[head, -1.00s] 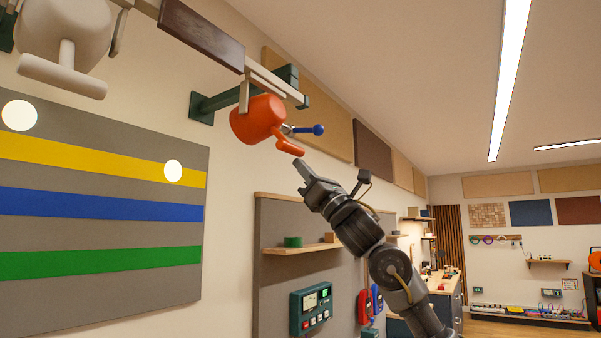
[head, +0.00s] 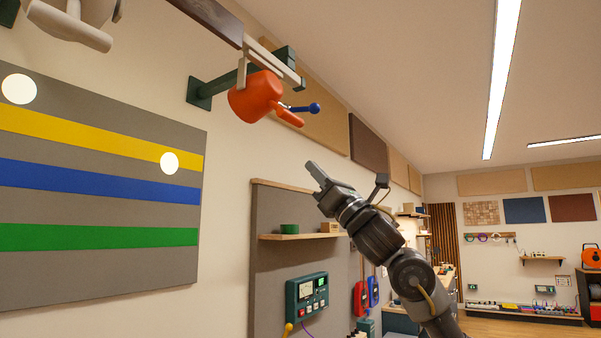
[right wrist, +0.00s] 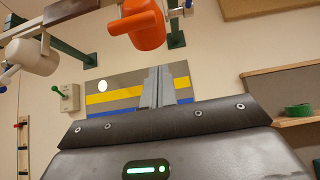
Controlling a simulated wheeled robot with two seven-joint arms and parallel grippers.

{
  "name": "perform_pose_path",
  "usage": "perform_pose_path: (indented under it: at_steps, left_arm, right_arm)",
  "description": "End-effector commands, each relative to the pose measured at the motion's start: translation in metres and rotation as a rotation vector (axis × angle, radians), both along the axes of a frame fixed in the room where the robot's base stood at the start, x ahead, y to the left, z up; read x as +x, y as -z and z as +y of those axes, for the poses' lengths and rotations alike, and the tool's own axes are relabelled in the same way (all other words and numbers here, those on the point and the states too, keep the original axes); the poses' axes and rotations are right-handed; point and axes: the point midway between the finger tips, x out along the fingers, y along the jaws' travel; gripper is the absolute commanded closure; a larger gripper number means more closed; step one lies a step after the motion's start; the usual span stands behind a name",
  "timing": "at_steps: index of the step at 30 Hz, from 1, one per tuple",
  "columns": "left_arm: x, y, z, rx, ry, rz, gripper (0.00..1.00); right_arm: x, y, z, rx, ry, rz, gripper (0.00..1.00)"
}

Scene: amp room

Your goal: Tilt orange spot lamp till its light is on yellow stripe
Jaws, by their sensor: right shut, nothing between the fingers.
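The orange spot lamp (head: 255,97) hangs from a bracket high on the wall, with its orange handle (head: 290,117) pointing down to the right. It also shows at the top of the right wrist view (right wrist: 145,25). A round light spot (head: 169,162) lies on the yellow stripe (head: 85,137) near the board's right end. The pictures do not prove which lamp casts it. My right gripper (head: 314,170) is shut and empty, below the handle and apart from it. In the wrist view its closed fingers (right wrist: 158,76) cover part of the board. My left gripper is not in view.
A white lamp (head: 66,22) hangs at the upper left; another light spot (head: 19,88) lies on grey above the yellow stripe. A blue knob (head: 314,108) sticks out beside the orange lamp. A shelf (head: 300,236) and a green control box (head: 307,295) are below.

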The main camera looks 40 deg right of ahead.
Motion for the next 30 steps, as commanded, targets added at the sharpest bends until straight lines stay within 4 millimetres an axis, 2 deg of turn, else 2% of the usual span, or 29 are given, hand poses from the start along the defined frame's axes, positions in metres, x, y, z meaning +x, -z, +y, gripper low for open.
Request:
perform_pose_path:
  at_steps: [1,5,13,16,20,30]
  left_arm:
    - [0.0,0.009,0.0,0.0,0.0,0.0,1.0]
    - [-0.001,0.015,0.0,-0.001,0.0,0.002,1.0]
    - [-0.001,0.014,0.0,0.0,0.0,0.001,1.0]
    - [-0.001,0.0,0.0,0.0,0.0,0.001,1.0]
    - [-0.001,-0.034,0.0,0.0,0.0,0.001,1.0]
    - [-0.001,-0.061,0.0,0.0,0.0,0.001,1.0]
  right_arm:
    - [-0.007,0.01,-0.003,-0.001,0.003,-0.001,1.0]
    - [-0.016,0.018,-0.006,-0.001,0.001,0.001,1.0]
    - [-0.022,0.017,-0.006,0.001,-0.002,0.0,1.0]
    - [-0.026,0.0,-0.009,0.004,0.001,-0.008,1.0]
    - [-0.056,-0.049,-0.012,0.011,-0.015,-0.046,1.0]
    - [-0.095,-0.079,-0.008,0.521,-0.661,0.166,1.0]
